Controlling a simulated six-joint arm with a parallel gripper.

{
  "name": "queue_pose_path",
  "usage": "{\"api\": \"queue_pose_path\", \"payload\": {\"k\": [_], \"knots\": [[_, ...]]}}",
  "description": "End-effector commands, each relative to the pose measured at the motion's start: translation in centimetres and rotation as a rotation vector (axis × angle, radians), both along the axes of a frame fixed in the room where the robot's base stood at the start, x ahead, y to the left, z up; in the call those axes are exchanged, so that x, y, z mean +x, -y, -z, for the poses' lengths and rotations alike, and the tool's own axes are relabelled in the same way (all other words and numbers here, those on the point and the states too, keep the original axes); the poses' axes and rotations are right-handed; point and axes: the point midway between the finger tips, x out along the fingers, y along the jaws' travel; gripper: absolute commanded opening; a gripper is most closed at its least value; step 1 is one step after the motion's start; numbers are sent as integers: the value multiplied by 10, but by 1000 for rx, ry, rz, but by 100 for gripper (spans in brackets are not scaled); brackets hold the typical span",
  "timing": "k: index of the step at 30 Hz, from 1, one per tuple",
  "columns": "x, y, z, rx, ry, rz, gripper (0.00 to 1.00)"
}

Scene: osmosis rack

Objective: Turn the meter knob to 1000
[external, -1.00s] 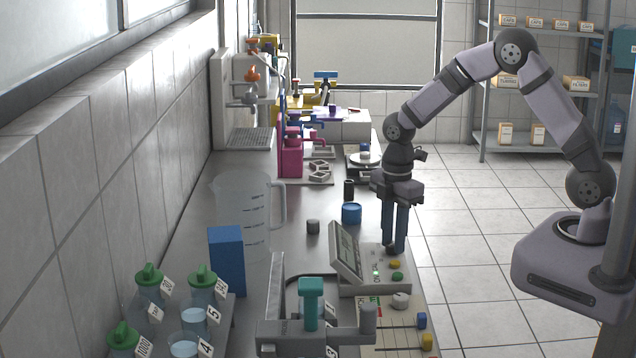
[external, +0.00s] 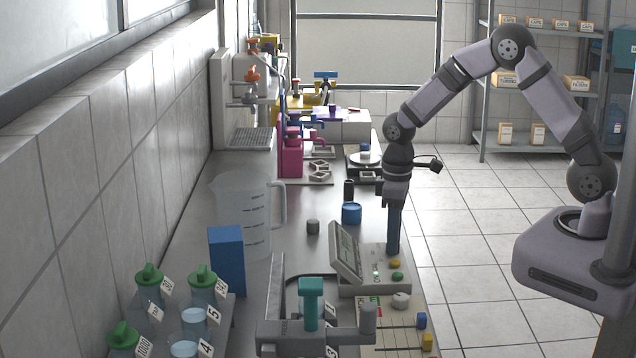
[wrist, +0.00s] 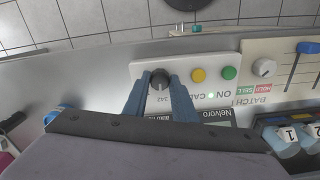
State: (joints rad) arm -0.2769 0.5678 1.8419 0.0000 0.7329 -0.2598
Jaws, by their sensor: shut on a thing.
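The meter (external: 375,288) is a pale box with a tilted grey display (external: 346,252), on the bench's right side. Its dark round knob (wrist: 160,79) sits on the top face in the wrist view, left of a yellow button (wrist: 198,75) and a green button (wrist: 229,73). My gripper (wrist: 160,88) points down at the meter, its two blue fingers shut on the knob, one on each side. In the external view my gripper (external: 393,250) hides the knob. Small print by the knob is too small to read surely, and the display's reading cannot be made out.
A pale knob (external: 401,300) and a slider panel (external: 400,335) lie just in front of the meter. A blue box (external: 227,262) and a large beaker (external: 243,210) stand to the left.

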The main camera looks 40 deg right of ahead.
Motion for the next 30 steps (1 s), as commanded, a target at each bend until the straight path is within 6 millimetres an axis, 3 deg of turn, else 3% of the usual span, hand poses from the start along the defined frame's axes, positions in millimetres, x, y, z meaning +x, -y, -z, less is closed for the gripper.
{"api": "queue_pose_path", "payload": {"k": [18, 30], "knots": [[2, -1, -2, 2, 4, 554, 2], [2, -1, -2, 3, 6, 736, 2]]}}
